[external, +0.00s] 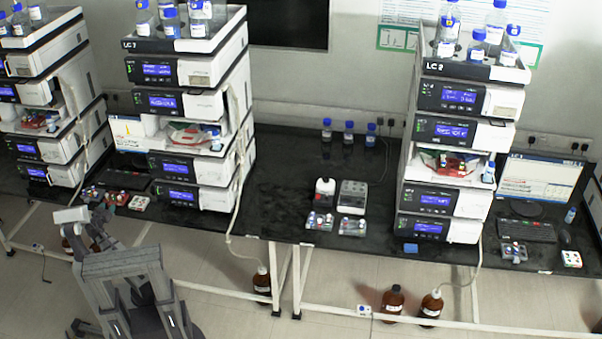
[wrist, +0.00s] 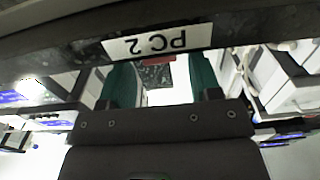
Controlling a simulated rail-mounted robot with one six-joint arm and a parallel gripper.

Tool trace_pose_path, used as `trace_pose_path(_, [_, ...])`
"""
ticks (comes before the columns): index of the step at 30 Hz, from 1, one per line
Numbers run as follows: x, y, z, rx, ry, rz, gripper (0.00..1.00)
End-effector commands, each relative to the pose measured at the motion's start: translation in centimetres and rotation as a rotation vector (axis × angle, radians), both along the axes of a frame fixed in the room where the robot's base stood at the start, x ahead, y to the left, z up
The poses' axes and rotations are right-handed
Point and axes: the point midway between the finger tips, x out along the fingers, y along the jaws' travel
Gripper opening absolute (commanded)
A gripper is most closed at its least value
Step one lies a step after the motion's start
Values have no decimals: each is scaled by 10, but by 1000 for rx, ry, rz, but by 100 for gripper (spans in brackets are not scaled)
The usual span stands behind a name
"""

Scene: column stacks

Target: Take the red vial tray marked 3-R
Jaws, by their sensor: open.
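My gripper (wrist: 161,68) shows in the wrist view with two green fingers apart and nothing held between them. A small dark red patch (wrist: 163,58) shows beyond the gap between the fingers; I cannot tell whether it is a tray. In the external view my arm reaches up to the left bench's front edge, where small trays with red parts sit partly behind it. Red-topped trays also show in the open bays of the LC 2 stack (external: 190,135) and the right stack (external: 452,166). No 3-R marking is readable.
Instrument stacks flank the view. On the middle bench, vial racks (external: 320,221) stand before two small devices. Brown bottles (external: 393,299) stand on the floor.

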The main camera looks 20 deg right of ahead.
Motion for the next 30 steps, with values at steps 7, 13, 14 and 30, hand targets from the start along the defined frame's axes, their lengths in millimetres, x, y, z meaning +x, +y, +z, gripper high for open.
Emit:
trace_pose_path(7, [22, -10, 0, 0, 0, 1, 57])
trace_pose_path(13, [21, -10, 0, 0, 0, 1, 47])
trace_pose_path(14, [21, -10, 0, 0, 0, 1, 44])
trace_pose_path(30, [21, -10, 0, 0, 0, 0, 11])
